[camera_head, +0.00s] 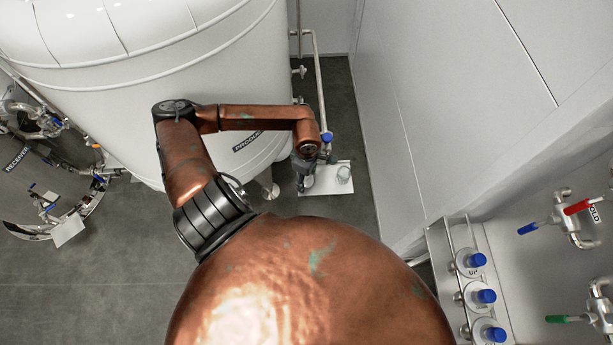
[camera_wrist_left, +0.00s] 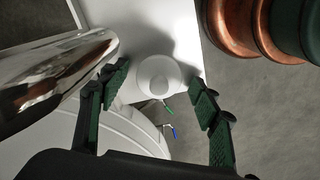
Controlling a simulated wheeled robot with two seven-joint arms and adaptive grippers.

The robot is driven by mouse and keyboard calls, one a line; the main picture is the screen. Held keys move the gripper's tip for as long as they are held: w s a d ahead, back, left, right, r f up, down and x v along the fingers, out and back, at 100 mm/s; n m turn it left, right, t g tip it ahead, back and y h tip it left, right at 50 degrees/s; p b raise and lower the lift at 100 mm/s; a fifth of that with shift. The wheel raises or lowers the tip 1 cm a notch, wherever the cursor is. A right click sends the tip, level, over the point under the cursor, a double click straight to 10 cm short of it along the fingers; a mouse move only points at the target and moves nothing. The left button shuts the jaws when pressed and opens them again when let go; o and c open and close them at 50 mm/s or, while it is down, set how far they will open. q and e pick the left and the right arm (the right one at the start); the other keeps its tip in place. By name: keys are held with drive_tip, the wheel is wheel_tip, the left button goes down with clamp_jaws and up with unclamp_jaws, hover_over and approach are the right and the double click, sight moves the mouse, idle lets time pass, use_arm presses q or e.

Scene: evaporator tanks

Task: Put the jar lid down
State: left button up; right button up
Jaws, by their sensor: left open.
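My left gripper (camera_head: 304,168) is at the left part of a white board (camera_head: 325,188) beside the big white tank in the head view. In the left wrist view the left gripper (camera_wrist_left: 162,98) has its two dark green pads spread wide apart. A pale round piece with a smaller raised top, which looks like the jar lid (camera_wrist_left: 158,72), lies between the pads on the white surface, with a gap on both sides. In the head view I cannot make out the lid at the gripper. A clear glass jar (camera_head: 344,174) stands on the board to the right of the gripper.
The white tank (camera_head: 130,80) stands close behind my left arm. A steel tank (camera_head: 40,170) is at far left. A shiny metal cylinder (camera_wrist_left: 55,80) is beside the left finger. Grey floor is free between.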

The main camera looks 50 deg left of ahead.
use_arm(q)
drive_tip(key=shift+r, duration=0.2)
wheel_tip(320, 180, up, 12)
idle(0.4)
idle(0.4)
